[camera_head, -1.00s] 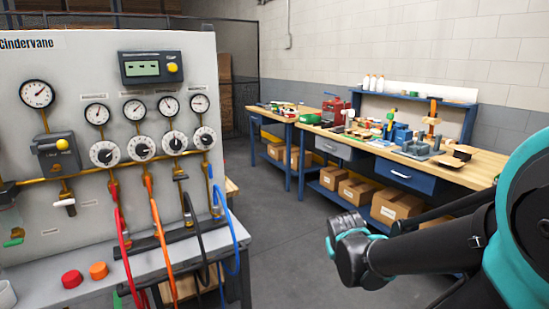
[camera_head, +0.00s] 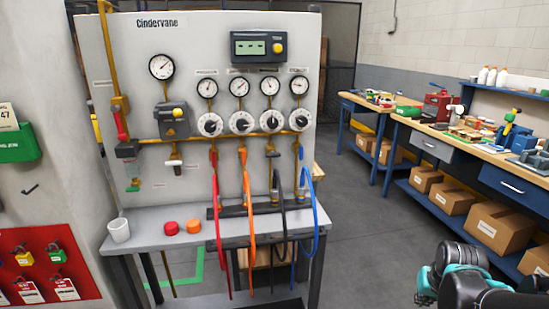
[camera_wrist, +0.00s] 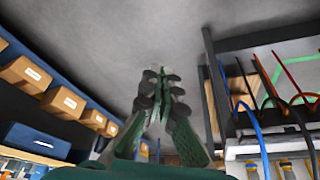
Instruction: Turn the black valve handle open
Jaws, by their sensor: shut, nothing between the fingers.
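The black valve handle (camera_head: 273,154) is small and sits below the rightmost pair of white dials on the grey gauge panel (camera_head: 200,85), above the black hose (camera_head: 280,220). Its exact angle is hard to tell at this size. My gripper (camera_wrist: 160,78) shows in the wrist view with its fingers together and nothing between them. It points at open grey floor, well away from the valve. In the head view my arm is at the bottom right, apart from the panel.
Red, orange and blue hoses (camera_head: 316,210) hang beside the black one over the bench (camera_head: 155,220). A white cup (camera_head: 119,230) and red and orange caps stand on it. A blue workbench (camera_head: 465,157) with boxes is at right. Floor between is clear.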

